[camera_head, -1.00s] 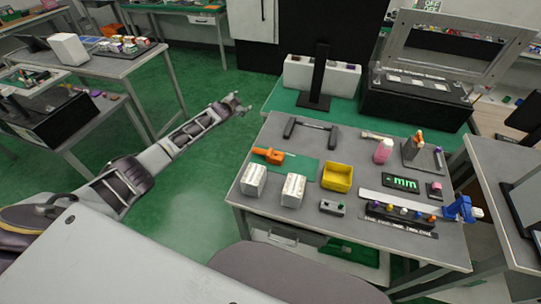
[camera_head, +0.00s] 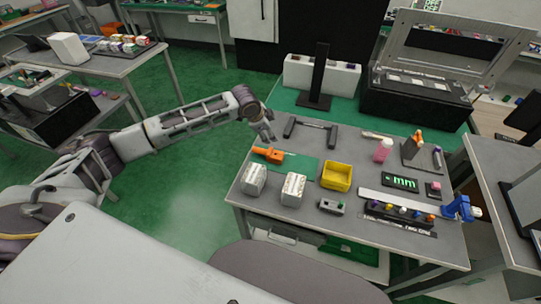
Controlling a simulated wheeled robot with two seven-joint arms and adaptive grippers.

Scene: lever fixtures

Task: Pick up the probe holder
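An orange tool with a thin pale tip (camera_head: 268,155), which looks like the probe holder, lies on a small green mat (camera_head: 301,169) at the left part of the grey table (camera_head: 385,237). The tip points right. My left gripper (camera_head: 267,136) hangs just above and behind the orange tool, near the table's left edge, and is apart from it. Its fingers point down, but they are too small to tell whether they are open. My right gripper is not in view.
A dark U-shaped bracket (camera_head: 309,133) lies just behind. A grey stand (camera_head: 413,153) and a pink bottle (camera_head: 383,150) are farther right.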

